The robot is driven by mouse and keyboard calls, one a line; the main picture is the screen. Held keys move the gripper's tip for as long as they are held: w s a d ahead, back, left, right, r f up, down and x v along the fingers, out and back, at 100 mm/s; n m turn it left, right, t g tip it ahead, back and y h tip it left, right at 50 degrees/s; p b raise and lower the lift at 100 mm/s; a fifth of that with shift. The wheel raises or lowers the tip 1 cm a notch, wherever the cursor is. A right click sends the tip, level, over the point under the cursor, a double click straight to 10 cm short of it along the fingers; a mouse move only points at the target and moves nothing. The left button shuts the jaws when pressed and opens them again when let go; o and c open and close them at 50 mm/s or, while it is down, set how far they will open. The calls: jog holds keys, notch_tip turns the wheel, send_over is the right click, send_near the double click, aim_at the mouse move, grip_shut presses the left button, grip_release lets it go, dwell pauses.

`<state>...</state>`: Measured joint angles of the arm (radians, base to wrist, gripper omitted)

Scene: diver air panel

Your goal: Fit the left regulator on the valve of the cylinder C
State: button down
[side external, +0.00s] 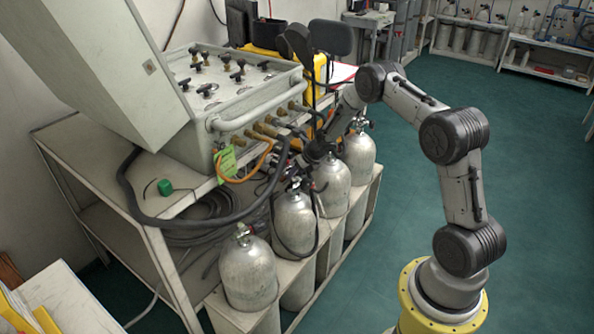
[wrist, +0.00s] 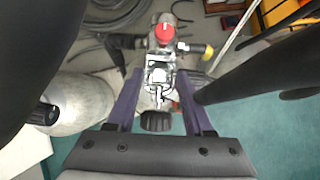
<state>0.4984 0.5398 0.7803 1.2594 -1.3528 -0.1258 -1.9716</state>
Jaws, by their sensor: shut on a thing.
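My gripper (side external: 318,152) is low over the row of silver cylinders, around the third from the front. In the wrist view its two purple fingers (wrist: 160,100) are shut on a metal regulator (wrist: 158,75) with a red knob. A black knob shows below the regulator, between the fingers. The cylinders are the front one (side external: 248,270), the second (side external: 295,225), the third (side external: 331,188) and the far one (side external: 359,158). No letters are readable, so I cannot tell which is C. I cannot tell whether the regulator touches a valve; the contact is hidden.
The grey air panel (side external: 220,100) stands on a bench beside the cylinders, with brass fittings and dark hoses hanging near my gripper. An orange hose (side external: 250,168) and a green tag (side external: 226,162) hang there. Another cylinder (wrist: 85,100) is close at left in the wrist view. The green floor (side external: 410,210) is clear.

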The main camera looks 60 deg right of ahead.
aim_at(300, 178)
jog(key=shift+w+f, duration=0.1)
jog(key=shift+f, duration=1.35)
dwell(2.0)
jog(key=shift+c, duration=1)
grip_release()
jog(key=shift+d+f, duration=0.1)
jog(key=shift+s+f, duration=0.25)
jog(key=shift+s, duration=0.1)
jog(key=shift+w+r, duration=0.15)
jog(key=shift+r, duration=1)
jog(key=shift+w+r, duration=0.1)
jog(key=shift+r, duration=3.5)
